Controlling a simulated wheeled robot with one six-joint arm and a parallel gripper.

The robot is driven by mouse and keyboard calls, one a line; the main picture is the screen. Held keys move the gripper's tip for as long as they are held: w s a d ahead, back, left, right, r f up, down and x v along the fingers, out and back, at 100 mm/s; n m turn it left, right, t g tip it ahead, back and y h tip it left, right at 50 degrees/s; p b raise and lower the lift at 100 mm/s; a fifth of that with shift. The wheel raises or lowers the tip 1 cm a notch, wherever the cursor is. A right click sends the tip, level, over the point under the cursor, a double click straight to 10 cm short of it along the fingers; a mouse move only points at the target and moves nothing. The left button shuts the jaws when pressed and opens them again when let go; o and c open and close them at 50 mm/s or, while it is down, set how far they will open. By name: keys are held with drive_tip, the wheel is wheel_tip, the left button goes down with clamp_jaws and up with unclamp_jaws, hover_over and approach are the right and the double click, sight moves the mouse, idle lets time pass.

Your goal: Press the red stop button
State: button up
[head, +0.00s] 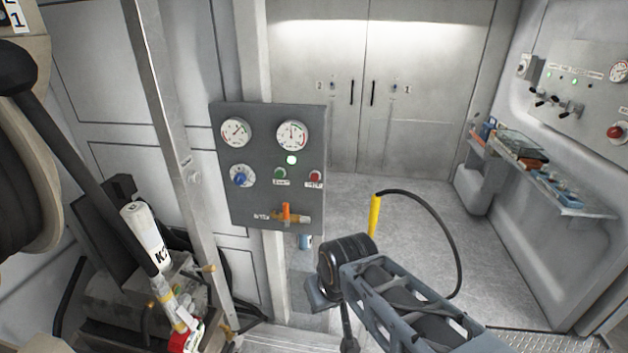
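A small red button (314,175) sits at the right side of a dark grey control panel (222,160), with a small white label below it that is too small to read for sure. My arm comes in from the lower right and ends in a dark joint below and right of the panel. It is apart from the red button in the picture. I cannot make out the fingers of my gripper.
The panel also has two gauges (236,132), a blue knob (241,176) and an orange-handled valve (287,212). Another red button (615,132) is on the right wall panel. A shelf (560,200) holds several items. A hose reel stands at the left.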

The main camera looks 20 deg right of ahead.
clamp_jaws()
idle(0.7)
idle(0.6)
